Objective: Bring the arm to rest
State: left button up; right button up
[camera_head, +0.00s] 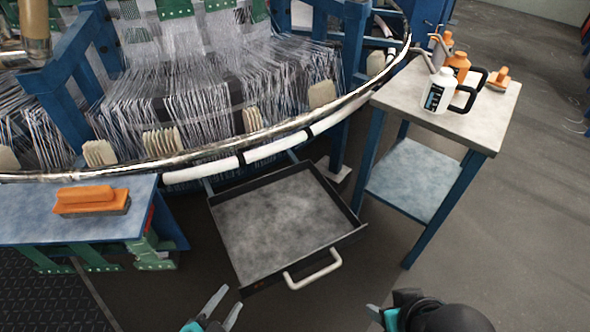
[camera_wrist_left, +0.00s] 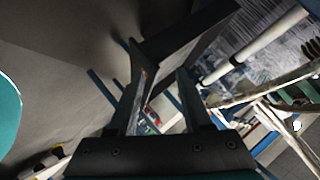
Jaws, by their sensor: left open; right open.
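My left gripper (camera_head: 231,298) comes in at the bottom edge of the head view, with its two grey fingers apart and nothing between them. It is in front of the open drawer (camera_head: 287,222), to the left of the drawer's white handle (camera_head: 312,270), and looks clear of it. In the left wrist view the two dark fingers (camera_wrist_left: 160,62) are spread and empty. My right gripper (camera_head: 375,312) is at the bottom edge, right of the handle, with a teal-tipped finger showing. The dark wrist hides part of it. It holds nothing that I can see.
The loom's curved rail (camera_head: 250,140) crosses behind the drawer. A blue bench (camera_head: 90,222) at left carries an orange-handled brush (camera_head: 90,200). Floor at right is clear.

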pick_arm(q)
jog(key=s+r+n+g+y, duration=0.35)
jog(key=r+n+g, duration=0.35)
jog(key=r+n, duration=0.45)
notch_tip(320, 180, down, 13)
jog(key=s+a+m+g+p, duration=0.1)
jog(key=s+a+m+p, duration=0.1)
jog(key=p, duration=0.6)
pick_arm(e)
notch_tip(320, 180, down, 15)
jog(key=s+d+g, duration=0.1)
jog(key=d, duration=0.1)
pick_arm(q)
jog(key=s+a+f+p, duration=0.3)
jog(key=s, duration=0.3)
jog(key=s+a+f+g+p, duration=0.1)
jog(key=s+a+f+p, duration=0.2)
jog(key=s, duration=0.3)
jog(key=shift+s+f+p, duration=0.25)
jog(key=shift+s+p, duration=0.05)
jog(key=shift+s, duration=0.05)
pick_arm(e)
jog(key=s+d+f, duration=0.3)
jog(key=s, duration=0.3)
jog(key=s+d+f+g+h, duration=0.1)
jog(key=s+d+f, duration=0.2)
jog(key=s, duration=0.4)
jog(key=shift+f+g, duration=0.3)
